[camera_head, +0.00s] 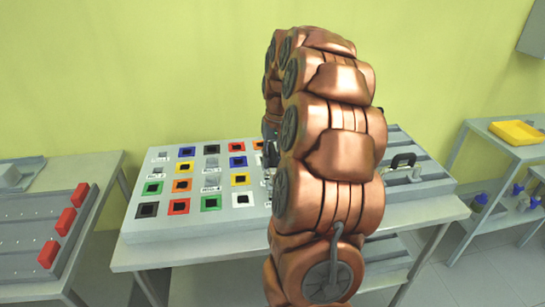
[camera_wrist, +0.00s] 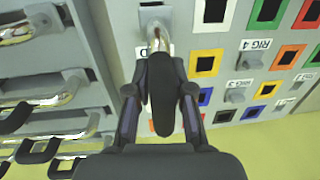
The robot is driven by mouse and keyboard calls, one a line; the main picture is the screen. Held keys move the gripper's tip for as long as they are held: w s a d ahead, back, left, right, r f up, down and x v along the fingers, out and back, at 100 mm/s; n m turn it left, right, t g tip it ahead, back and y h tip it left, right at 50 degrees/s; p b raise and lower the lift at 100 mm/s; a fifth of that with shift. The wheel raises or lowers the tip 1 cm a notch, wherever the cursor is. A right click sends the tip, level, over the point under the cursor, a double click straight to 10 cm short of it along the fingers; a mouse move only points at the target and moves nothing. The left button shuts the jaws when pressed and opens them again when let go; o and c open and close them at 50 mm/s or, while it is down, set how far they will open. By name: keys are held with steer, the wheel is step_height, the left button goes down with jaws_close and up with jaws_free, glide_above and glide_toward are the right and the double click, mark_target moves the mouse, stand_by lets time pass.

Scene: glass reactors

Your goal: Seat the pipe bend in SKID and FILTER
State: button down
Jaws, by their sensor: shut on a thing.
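In the wrist view my gripper (camera_wrist: 160,92) is shut on the pipe bend by its black grip (camera_wrist: 162,100). A bright metal end (camera_wrist: 156,36) of the bend shows beyond the grip, in front of the grey board (camera_wrist: 213,112). I cannot tell whether this end is in a socket or only in front of one. A white label (camera_wrist: 141,52) beside it is partly covered; its last letter looks like D. The bend's other end is hidden. I cannot read SKID or FILTER in full. In the head view my copper arm hides most of the gripper.
The board (camera_head: 129,228) carries several coloured square sockets and small grey fittings. To its right a grey rack (camera_head: 432,182) holds more bends with black grips. A left table has red blocks (camera_head: 48,254); a right shelf holds a yellow tray (camera_head: 517,132).

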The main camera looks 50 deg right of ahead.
mark_target(271, 148)
steer(key=shift+f+b, duration=0.6)
steer(key=shift+f, duration=0.85)
steer(key=shift+f, duration=0.35)
steer(key=c, duration=0.9)
jaws_free()
steer(key=shift+c, duration=0.2)
steer(key=shift+r, duration=0.15)
steer(key=shift+r+p, duration=1.05)
steer(key=shift+r, duration=3.35)
